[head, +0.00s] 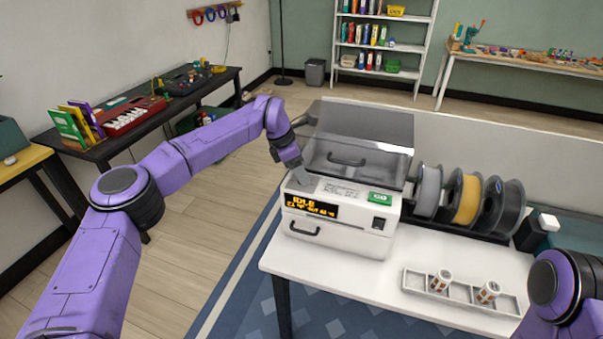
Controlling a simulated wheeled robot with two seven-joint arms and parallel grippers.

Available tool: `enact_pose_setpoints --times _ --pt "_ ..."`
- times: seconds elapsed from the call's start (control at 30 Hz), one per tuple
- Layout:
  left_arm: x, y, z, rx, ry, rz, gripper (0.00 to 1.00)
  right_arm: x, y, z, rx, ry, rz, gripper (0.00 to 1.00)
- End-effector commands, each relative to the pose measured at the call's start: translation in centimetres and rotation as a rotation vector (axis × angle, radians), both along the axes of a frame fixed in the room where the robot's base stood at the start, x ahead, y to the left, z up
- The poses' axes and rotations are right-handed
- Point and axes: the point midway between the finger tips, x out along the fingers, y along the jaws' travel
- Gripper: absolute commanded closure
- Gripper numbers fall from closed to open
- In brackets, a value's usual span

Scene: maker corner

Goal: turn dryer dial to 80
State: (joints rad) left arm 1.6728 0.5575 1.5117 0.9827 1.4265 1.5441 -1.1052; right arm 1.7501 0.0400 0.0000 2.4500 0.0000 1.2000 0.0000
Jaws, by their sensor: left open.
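The white filament dryer (345,235) stands on the left part of the white table. Its dark front display (311,206) reads IDLE in orange, with a second line too small to read surely. A green label (380,197) and a small black switch (378,223) are on its right side. A grey see-through cover (375,130) rises at the top. My left gripper (303,181) is open and points down at the dryer's top left, above the display.
Grey, yellow and black spools (463,199) stand in a rack right of the dryer. A tray (455,290) with two small canisters (441,280) lies at the table's front right. The tabletop (350,279) before the dryer is clear. A low partition stands behind.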

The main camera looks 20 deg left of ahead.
Motion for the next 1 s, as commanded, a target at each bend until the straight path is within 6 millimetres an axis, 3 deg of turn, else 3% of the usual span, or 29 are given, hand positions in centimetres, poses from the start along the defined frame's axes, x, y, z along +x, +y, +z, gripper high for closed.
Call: enact_pose_setpoints --times 0.2,0.4,1.0 --pt "-1.0 1.8 4.7 0.000 -0.006 0.003 0.41 0.0 0.0 -1.8 0.000 0.000 0.000 0.57" --pt "-1.6 2.9 7.9 0.000 -0.003 0.002 0.41 0.0 0.0 -2.2 0.000 0.000 0.000 0.57" --pt "-1.8 3.1 8.5 -0.001 -0.001 0.001 0.41 0.0 0.0 -2.2 0.000 0.000 0.000 0.57"
